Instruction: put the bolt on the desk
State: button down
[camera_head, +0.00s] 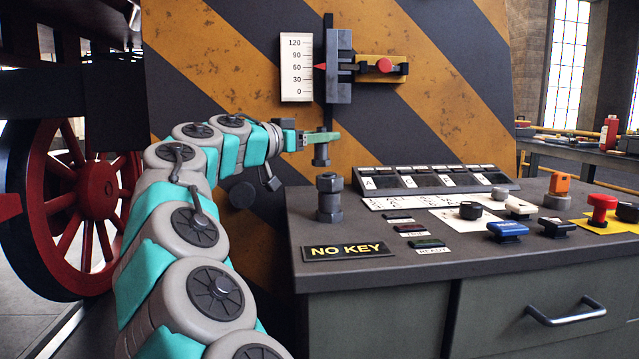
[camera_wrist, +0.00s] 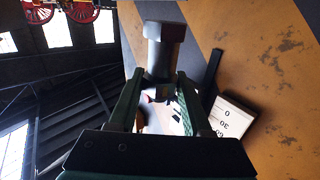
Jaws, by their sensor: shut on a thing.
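My gripper (camera_head: 322,137) is shut on a dark grey bolt (camera_head: 321,154), which hangs below the fingers near the back left of the desk. In the wrist view the bolt (camera_wrist: 161,60) sits between both green fingertips (camera_wrist: 160,92), with its wide head away from the gripper. The desk (camera_head: 420,262) has a dark grey top and green-grey drawers. A similar dark hex-topped bolt-like piece (camera_head: 329,198) stands upright on the desk's left part, just below the held bolt in the picture. The two look apart; their distance in depth is unclear.
A "NO KEY" plate (camera_head: 348,252) lies near the desk's front left edge. A sloped label panel (camera_head: 437,180), switches and a red button (camera_head: 602,205) fill the middle and right. A striped wall with a gauge (camera_head: 297,67) and slider (camera_head: 339,68) rises behind.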

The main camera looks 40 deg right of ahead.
jog(key=shift+f, duration=3.75)
jog(key=shift+c, duration=1.7)
grip_release()
jog(key=shift+f, duration=0.1)
jog(key=a, duration=0.5)
jog(key=a+b, duration=0.1)
jog(key=a, duration=0.1)
jog(key=shift+s+a, duration=0.25)
jog(key=shift+s, duration=0.05)
